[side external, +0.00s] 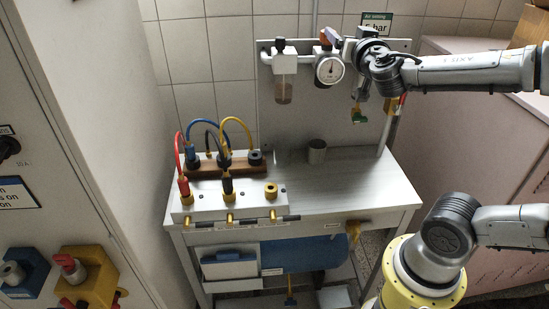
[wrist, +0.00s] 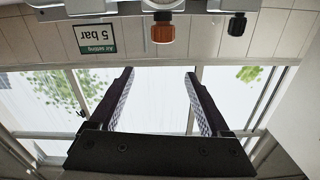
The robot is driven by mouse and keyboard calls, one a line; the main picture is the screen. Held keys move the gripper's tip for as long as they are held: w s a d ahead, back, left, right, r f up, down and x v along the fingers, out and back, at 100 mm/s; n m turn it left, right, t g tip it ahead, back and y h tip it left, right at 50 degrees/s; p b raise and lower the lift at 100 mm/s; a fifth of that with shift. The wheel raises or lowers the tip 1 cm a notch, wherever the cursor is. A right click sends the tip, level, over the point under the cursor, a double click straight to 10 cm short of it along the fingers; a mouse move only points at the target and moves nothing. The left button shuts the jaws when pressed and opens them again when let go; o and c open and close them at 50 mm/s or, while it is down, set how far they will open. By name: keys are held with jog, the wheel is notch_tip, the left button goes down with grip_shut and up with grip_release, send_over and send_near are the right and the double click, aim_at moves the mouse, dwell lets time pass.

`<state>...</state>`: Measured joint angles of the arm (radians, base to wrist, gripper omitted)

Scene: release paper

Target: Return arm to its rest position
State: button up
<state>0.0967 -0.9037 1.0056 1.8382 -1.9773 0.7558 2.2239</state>
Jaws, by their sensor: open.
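My gripper (wrist: 159,76) is open in the wrist view, with its two dark fingers apart and nothing between them. The view is upside down and looks past the fingers to a bright window. In the side external view my arm reaches in from the right, raised at the height of the gauge and well above the bench (side external: 352,187). My wrist is in front of the back panel's upper right part.
A pressure gauge (side external: 329,70) and a filter bowl (side external: 284,90) are on the panel, close left of my wrist. A green sign (wrist: 96,39) reads 5 bar. Coloured cables (side external: 238,122) plug into the bench's left side. A small grey cup (side external: 317,152) stands behind clear bench space.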

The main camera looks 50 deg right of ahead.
jog(key=s+a+f+g+y, duration=0.2)
jog(key=s+f+g, duration=0.1)
jog(key=s, duration=0.3)
jog(key=s+a+f+g+y, duration=0.2)
jog(key=s+f+y, duration=0.1)
jog(key=s+f, duration=0.15)
jog(key=s+a+f+n+g+y, duration=0.1)
jog(key=s+a+f+n+y, duration=0.2)
jog(key=a+n, duration=0.2)
jog(key=s+a+f+n+g+y, duration=0.1)
jog(key=s+a+f+n+y, duration=0.3)
jog(key=a, duration=0.4)
jog(key=shift+a+n+y, duration=0.15)
jog(key=shift+n+y, duration=0.15)
jog(key=shift+n, duration=0.3)
jog(key=shift+r, duration=0.1)
dwell(1.5)
